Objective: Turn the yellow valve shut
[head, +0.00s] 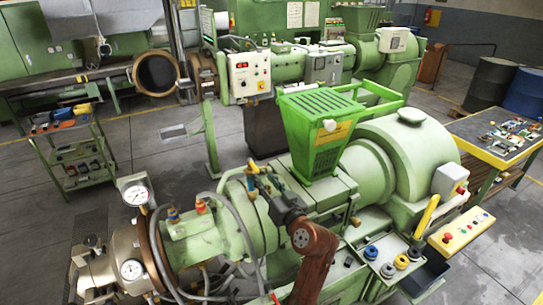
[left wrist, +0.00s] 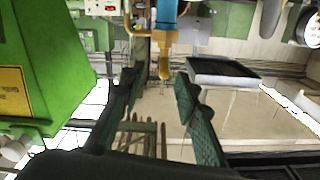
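A small yellow valve handle (left wrist: 165,64) hangs below a blue body with brass pipework in the left wrist view. In the head view a small blue-and-yellow fitting (head: 252,168), which looks like the same valve, stands on the green extruder barrel. My left gripper (head: 264,180) is close beside it, over the barrel. In the left wrist view my left gripper (left wrist: 160,86) is open, its two dark fingers apart with nothing held. The handle shows in the gap just beyond the fingertips; no contact is visible. My right gripper is not in view.
The green hopper (head: 318,125) stands close behind the left gripper and fills the left of the wrist view (left wrist: 45,65). Pressure gauges (head: 136,192) and looping grey hoses are at the barrel's left end. A yellow lever (head: 427,215) and control box (head: 460,232) are at right.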

